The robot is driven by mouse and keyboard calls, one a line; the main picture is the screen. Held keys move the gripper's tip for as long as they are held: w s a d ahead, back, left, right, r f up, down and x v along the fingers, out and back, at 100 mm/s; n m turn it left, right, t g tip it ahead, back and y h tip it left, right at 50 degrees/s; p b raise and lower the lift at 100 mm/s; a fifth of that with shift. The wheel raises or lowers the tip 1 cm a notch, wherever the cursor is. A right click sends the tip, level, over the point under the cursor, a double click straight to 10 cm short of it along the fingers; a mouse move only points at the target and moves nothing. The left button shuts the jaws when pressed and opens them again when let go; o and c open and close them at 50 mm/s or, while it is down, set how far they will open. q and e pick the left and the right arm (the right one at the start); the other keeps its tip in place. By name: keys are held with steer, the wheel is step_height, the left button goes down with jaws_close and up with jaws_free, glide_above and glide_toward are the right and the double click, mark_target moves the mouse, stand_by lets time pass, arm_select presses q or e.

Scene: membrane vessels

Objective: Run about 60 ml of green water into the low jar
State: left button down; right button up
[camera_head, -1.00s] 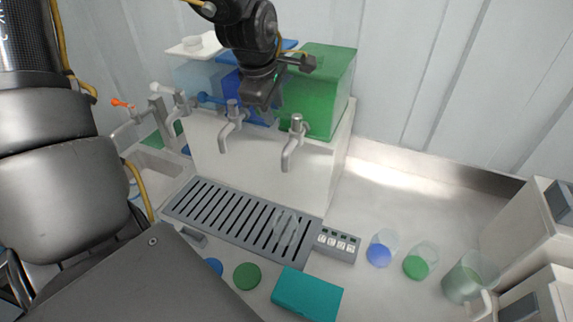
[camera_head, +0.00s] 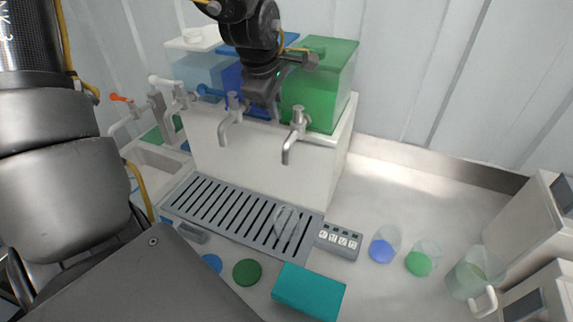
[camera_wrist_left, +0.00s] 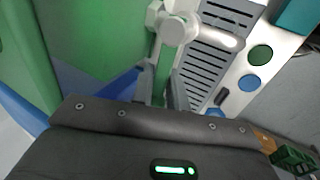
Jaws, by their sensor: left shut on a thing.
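My left gripper (camera_head: 262,108) comes down in front of the blue and green tanks. It is shut on the greenish lever (camera_wrist_left: 161,86) of the green tank's tap (camera_head: 298,118); the jaws mostly hide this lever in the head view. The green tank (camera_head: 322,85) stands right of the gripper, and the tap's round knob (camera_wrist_left: 178,29) shows in the wrist view. A clear, low glass vessel (camera_head: 288,224), seemingly the low jar, stands on the slotted tray below this tap. I see no stream and cannot tell any water in it. My right gripper is not in view.
A small digit display (camera_head: 340,240) sits at the right end of the drip tray (camera_head: 195,222). Further right stand a blue-filled beaker (camera_head: 382,250), a green-filled beaker (camera_head: 420,262) and a larger jar (camera_head: 470,275). A teal block (camera_head: 308,292) lies in front.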

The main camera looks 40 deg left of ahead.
arm_select(q)
steer(key=shift+f, duration=0.1)
steer(key=shift+s+d+n+b, duration=0.2)
steer(key=shift+n+b, duration=0.1)
steer(key=shift+n, duration=0.2)
steer(key=n, duration=0.1)
steer(key=s+n+y, duration=0.1)
steer(key=n, duration=0.1)
steer(key=d+n+g+b, duration=0.1)
steer(key=shift+s+y, duration=0.35)
steer(key=shift+y, duration=0.05)
stand_by(6.6)
